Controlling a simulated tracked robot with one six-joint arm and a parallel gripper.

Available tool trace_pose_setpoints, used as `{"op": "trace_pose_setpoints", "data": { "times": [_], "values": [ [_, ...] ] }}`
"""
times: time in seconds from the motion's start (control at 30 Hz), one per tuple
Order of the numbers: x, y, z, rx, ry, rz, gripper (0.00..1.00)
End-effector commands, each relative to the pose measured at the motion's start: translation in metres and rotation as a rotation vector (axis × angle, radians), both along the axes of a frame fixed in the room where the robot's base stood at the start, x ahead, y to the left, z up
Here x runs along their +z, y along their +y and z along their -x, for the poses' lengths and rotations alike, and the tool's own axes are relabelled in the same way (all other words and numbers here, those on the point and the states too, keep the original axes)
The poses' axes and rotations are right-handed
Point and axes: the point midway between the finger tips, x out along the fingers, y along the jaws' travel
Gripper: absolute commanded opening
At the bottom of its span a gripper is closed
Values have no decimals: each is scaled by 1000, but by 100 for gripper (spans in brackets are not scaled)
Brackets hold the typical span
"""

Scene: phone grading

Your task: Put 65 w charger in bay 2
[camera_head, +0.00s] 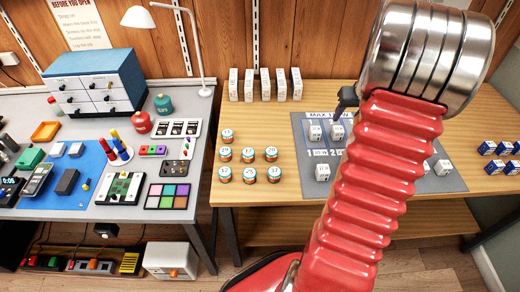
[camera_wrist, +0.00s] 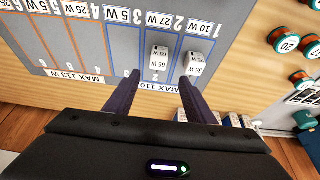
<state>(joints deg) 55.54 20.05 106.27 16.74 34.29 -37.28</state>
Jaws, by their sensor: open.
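In the head view, my gripper (camera_head: 347,97) is a dark shape over the mat's far edge, partly hidden by my arm.
Several white boxes (camera_head: 265,84) stand at the table's back. Round teal-and-orange tins (camera_head: 248,155) stand left of the mat, and blue boxes (camera_head: 487,147) at the right. Another white charger (camera_head: 322,172) stands on the mat's near part. A cluttered grey desk (camera_head: 190,170) stands at left.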

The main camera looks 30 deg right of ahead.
Motion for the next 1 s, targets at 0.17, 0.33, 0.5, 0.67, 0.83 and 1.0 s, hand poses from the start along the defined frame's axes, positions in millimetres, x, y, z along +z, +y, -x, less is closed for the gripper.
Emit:
{"op": "trace_pose_setpoints", "data": {
  "times": [0.17,0.33,0.5,0.67,0.83,1.0],
  "values": [
    [21,33,-16,37,-5,5,50],
    [53,94,-35,99,-13,9,50],
    [82,159,-44,161,-21,12,50],
    [104,220,-43,220,-28,14,50],
    [123,280,-33,280,-36,17,50],
    [137,335,-15,336,-47,21,50]
  ]
}}
